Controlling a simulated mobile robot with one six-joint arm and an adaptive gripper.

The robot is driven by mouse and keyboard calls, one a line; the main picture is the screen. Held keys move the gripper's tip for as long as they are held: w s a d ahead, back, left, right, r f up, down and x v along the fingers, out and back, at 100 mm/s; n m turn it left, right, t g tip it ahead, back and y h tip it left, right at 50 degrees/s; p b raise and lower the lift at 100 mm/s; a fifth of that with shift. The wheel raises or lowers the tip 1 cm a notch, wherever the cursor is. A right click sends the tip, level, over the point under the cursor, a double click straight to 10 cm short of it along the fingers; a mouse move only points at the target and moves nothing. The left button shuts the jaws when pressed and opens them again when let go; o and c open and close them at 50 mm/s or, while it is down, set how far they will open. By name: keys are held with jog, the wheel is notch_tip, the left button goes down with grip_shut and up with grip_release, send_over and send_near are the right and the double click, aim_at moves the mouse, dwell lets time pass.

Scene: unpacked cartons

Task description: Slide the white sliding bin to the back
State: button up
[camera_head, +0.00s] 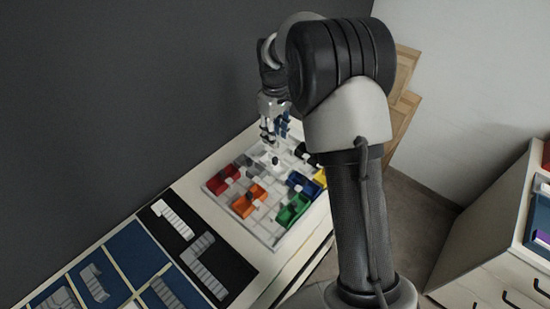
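A white and grey gridded tray (268,237) lies on a pale worktop and holds several coloured sliding bins. The white sliding bin (264,164) appears to be the pale piece in the upper middle of the tray, with a small dark spot beside it. It blends with the pale tray, so its outline is unclear. My gripper (269,141) points down just above this part of the tray, near the white bin. Its fingers are small and dark, and I cannot tell whether they are apart or touch anything. My arm hides the tray's right side.
Red (223,181), orange (247,202), green (294,211) and blue (303,185) bins sit around the white one. Yellow and black pieces show near my arm. A dark wall (120,90) stands behind. Blue and black panels with grey stair-like pieces lie at lower left.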

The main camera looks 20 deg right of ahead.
aim_at(275, 158)
notch_tip(275, 158, down, 11)
jog(key=shift+r+b, duration=0.2)
jog(key=shift+b, duration=0.85)
jog(key=shift+c, duration=0.5)
grip_shut()
